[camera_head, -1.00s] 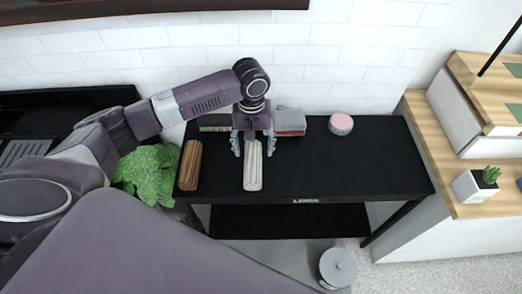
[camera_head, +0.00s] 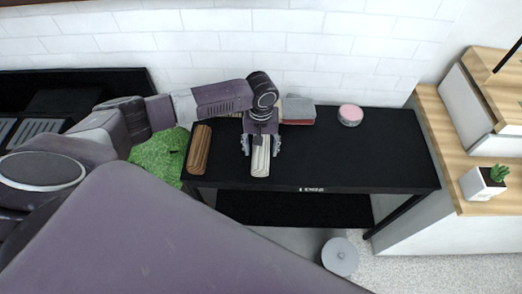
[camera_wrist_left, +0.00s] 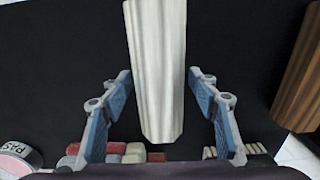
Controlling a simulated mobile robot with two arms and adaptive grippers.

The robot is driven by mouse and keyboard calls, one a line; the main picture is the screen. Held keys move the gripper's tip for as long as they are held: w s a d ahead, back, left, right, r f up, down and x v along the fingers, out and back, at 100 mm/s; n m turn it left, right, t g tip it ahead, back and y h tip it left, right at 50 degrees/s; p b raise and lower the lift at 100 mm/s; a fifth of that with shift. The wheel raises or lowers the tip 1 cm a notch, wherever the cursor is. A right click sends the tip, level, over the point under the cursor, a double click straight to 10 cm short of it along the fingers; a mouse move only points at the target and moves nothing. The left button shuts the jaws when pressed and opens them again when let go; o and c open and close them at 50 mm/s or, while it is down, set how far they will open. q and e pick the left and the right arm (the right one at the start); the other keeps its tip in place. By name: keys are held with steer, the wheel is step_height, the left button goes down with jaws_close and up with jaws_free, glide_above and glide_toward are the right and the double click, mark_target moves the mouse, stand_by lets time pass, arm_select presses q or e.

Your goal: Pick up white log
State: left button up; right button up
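The white log (camera_head: 261,160) lies on the black table (camera_head: 340,160), left of its middle, pointing toward the front edge. My left gripper (camera_head: 261,147) is directly above the log, its fingers on either side of it. In the left wrist view the pale ridged log (camera_wrist_left: 158,70) runs between the two blue-padded fingers of the gripper (camera_wrist_left: 160,105), with dark gaps on both sides, so the fingers are open and apart from it. My right gripper is in neither view.
A brown log (camera_head: 199,150) lies left of the white log, and its edge shows in the wrist view (camera_wrist_left: 302,75). Grey and red blocks (camera_head: 298,112) and a pink-topped round tin (camera_head: 350,115) stand at the back. The table's right half is clear.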

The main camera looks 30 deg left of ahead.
arm_select(q)
steer(key=c, duration=1.2)
steer(key=shift+r, duration=0.1)
steer(key=shift+c, duration=0.2)
